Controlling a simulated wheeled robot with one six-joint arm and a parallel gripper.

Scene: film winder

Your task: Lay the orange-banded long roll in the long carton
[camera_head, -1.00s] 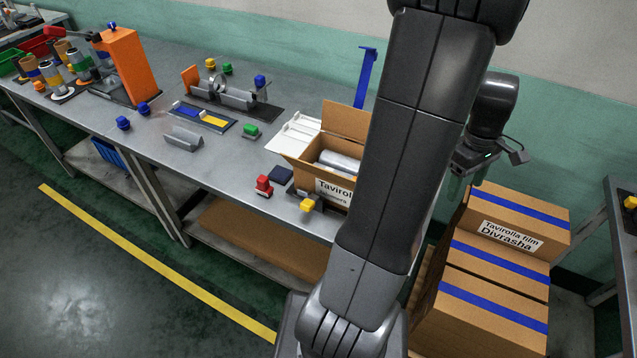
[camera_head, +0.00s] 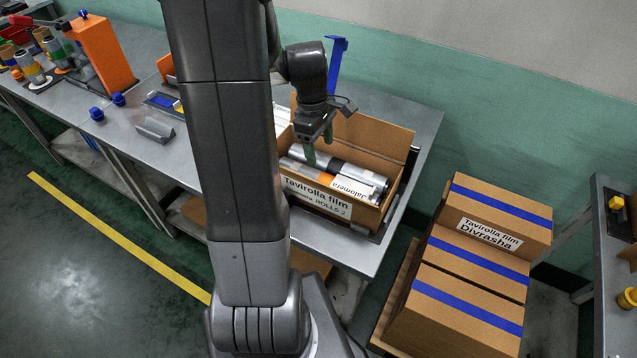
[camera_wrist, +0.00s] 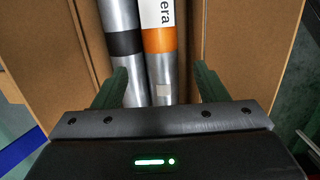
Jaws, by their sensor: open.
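The long carton (camera_head: 318,202) stands open on the bench in the head view. The orange-banded long roll (camera_head: 350,185) lies lengthwise inside it, beside a black-banded roll (camera_head: 346,166). In the wrist view the orange-banded roll (camera_wrist: 159,42) is right of the black-banded roll (camera_wrist: 124,43), and the two lie parallel and close together. My gripper (camera_head: 318,147) is over the carton's left half. Its green fingers are open and spread to either side of the pair in the wrist view (camera_wrist: 159,82). It holds nothing. My arm hides the carton's left end.
Carton flaps stand up around the opening, with a blue upright (camera_head: 337,65) behind. Blue-striped boxes (camera_head: 490,225) are stacked to the right of the bench. An orange stand (camera_head: 101,53) and blue knobs (camera_head: 97,114) are at the left. The floor at the front left is clear.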

